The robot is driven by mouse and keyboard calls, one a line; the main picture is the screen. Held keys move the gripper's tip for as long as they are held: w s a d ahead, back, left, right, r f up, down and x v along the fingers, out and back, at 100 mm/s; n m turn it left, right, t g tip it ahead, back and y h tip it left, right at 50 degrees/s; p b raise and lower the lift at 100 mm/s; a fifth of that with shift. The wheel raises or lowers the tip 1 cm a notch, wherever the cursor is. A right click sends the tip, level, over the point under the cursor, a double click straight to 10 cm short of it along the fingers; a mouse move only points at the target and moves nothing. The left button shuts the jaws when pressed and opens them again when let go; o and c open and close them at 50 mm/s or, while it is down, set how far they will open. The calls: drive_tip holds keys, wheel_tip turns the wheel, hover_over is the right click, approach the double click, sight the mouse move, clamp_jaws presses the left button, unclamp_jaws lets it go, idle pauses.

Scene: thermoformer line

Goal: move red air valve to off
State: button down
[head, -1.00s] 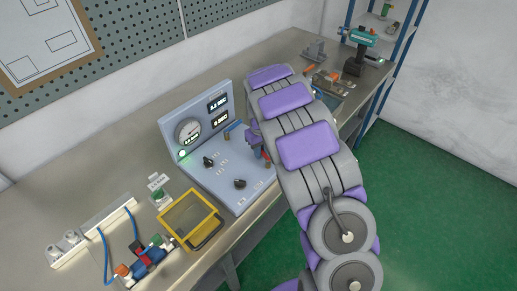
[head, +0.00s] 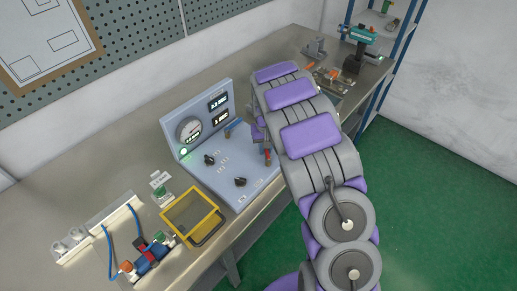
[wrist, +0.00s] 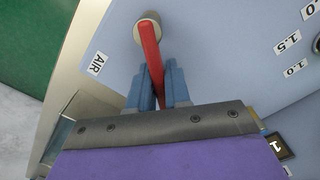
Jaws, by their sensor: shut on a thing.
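The red air valve lever (wrist: 150,58) shows in the wrist view, pivoting on a round grey-beige hub (wrist: 149,24) beside an "AIR" label (wrist: 97,63). My gripper (wrist: 158,85) is shut on the lever, with one blue-grey finger on each side of its lower part. In the head view a small part of the red valve (head: 268,156) shows at the right side of the grey control panel (head: 226,178). My arm hides much of my gripper there.
The panel holds a dial gauge (head: 189,130), lit readouts and black knobs (head: 240,182). A blue-handled valve (head: 233,127) stands behind the red one. A yellow-framed box (head: 192,217) and blue tubing fittings (head: 151,252) lie to the left. The green floor is clear at right.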

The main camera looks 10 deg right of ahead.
drive_tip(key=d+m+p, duration=0.1)
drive_tip(key=m, duration=0.2)
drive_tip(key=shift+s+d, duration=0.1)
drive_tip(key=shift+d, duration=0.1)
drive_tip(key=shift+s+d+r+m+p, duration=0.15)
drive_tip(key=shift+d+m+p, duration=0.1)
drive_tip(key=shift+m, duration=0.3)
drive_tip(key=shift+s+d+f+m+p, duration=0.1)
drive_tip(key=shift+d+m+p, duration=0.1)
drive_tip(key=shift+m, duration=0.35)
drive_tip(key=shift+s+d+m, duration=0.1)
drive_tip(key=shift+d+m, duration=0.15)
drive_tip(key=shift+m, duration=0.45)
drive_tip(key=m, duration=0.1)
drive_tip(key=s+d+m+p, duration=0.1)
drive_tip(key=m, duration=0.1)
drive_tip(key=c, duration=1)
unclamp_jaws()
